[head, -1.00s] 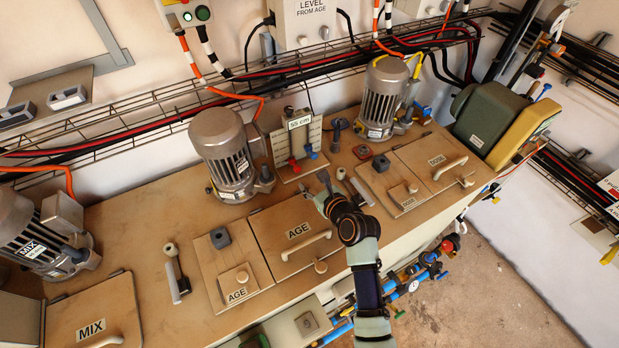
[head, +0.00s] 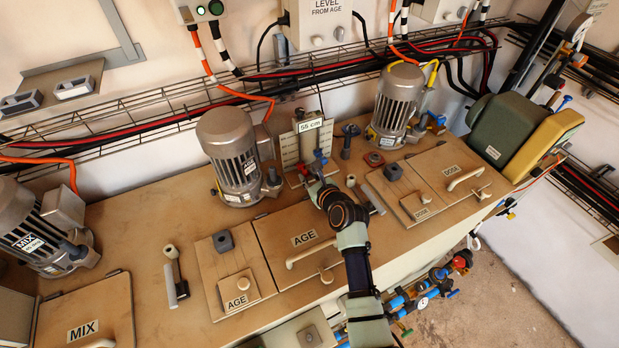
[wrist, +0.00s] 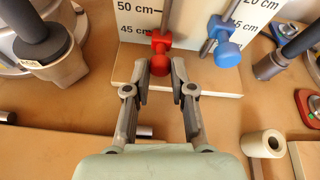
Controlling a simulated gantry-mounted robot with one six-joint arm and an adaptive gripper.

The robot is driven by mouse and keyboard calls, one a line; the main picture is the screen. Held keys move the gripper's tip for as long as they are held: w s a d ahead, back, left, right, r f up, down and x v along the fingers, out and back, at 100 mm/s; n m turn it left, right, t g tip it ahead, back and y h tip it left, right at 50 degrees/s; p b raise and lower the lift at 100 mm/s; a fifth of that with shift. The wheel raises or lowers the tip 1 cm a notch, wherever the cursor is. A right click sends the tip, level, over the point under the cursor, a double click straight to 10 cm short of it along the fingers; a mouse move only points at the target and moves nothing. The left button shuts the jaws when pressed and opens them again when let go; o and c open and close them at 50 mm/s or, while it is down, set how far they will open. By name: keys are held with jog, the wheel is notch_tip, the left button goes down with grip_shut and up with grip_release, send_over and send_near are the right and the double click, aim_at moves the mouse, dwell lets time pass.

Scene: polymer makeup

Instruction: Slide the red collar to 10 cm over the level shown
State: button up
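The red collar (wrist: 160,42) sits low on the left rod of a white scale board (wrist: 190,62), close to the 45 cm label in the wrist view. Its knob points towards me. The blue collar (wrist: 224,48) is on the right rod. My gripper (wrist: 162,75) is open, its fingertips on either side of the red knob with small gaps visible. In the head view my gripper (head: 310,178) is at the foot of the board, partly covering the red collar (head: 302,168). A sign reading 55 cm (head: 311,125) tops the board.
A motor (head: 228,155) stands left of the board and another motor (head: 397,105) to the right. A dark upright fitting (head: 348,140) is close on the right. The AGE hatch (head: 285,240) lies in front. A LEVEL FROM AGE box (head: 319,22) hangs behind.

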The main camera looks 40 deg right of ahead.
grip_shut()
notch_tip(320, 180, up, 13)
jog(key=p, duration=1.5)
jog(key=shift+f, duration=0.2)
jog(key=shift+d, duration=0.1)
jog(key=o, duration=0.7)
grip_release()
jog(key=shift+f, duration=0.1)
jog(key=shift+c, duration=0.2)
